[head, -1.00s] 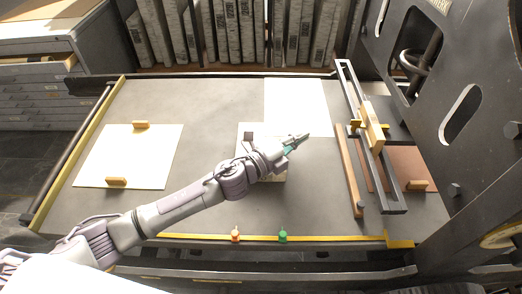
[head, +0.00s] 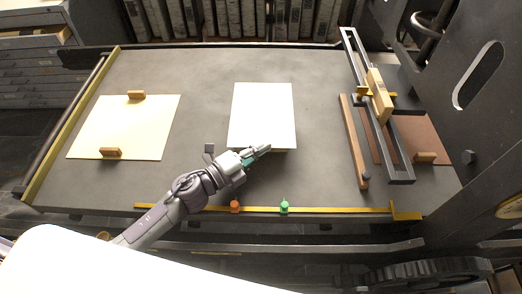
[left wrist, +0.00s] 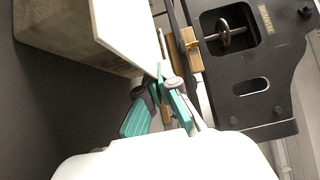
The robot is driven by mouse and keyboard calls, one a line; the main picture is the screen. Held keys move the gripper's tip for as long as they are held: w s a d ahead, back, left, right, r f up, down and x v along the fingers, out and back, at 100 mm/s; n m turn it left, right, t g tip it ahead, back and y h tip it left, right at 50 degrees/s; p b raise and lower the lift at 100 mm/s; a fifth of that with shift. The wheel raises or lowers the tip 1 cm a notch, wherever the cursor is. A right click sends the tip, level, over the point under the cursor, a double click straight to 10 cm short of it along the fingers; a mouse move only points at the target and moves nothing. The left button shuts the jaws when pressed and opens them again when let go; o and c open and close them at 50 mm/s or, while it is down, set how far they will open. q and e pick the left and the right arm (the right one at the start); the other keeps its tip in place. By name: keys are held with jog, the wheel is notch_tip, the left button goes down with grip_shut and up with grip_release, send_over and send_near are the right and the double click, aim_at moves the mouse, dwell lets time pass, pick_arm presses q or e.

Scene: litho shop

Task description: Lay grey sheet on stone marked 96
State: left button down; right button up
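In the left wrist view the sheet (left wrist: 128,24) runs along the top edge of the grey stone block (left wrist: 62,35). I cannot tell whether it lies fully flat on it. My left gripper (head: 266,148) is at the middle of the sheet's near edge. Its teal fingers (left wrist: 160,72) come together at that edge and appear shut on it. My right gripper is not in view.
A cream sheet (head: 125,128) with two wooden blocks lies at the left. A dark frame (head: 403,150) with a wooden bar stands at the right beside the black press (head: 480,130). An orange peg (head: 235,206) and a green peg (head: 284,207) stand along the front yellow strip.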

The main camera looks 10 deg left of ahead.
pick_arm(q)
jog(key=shift+f, duration=0.25)
jog(key=shift+f, duration=0.15)
jog(key=c, duration=1.3)
grip_release()
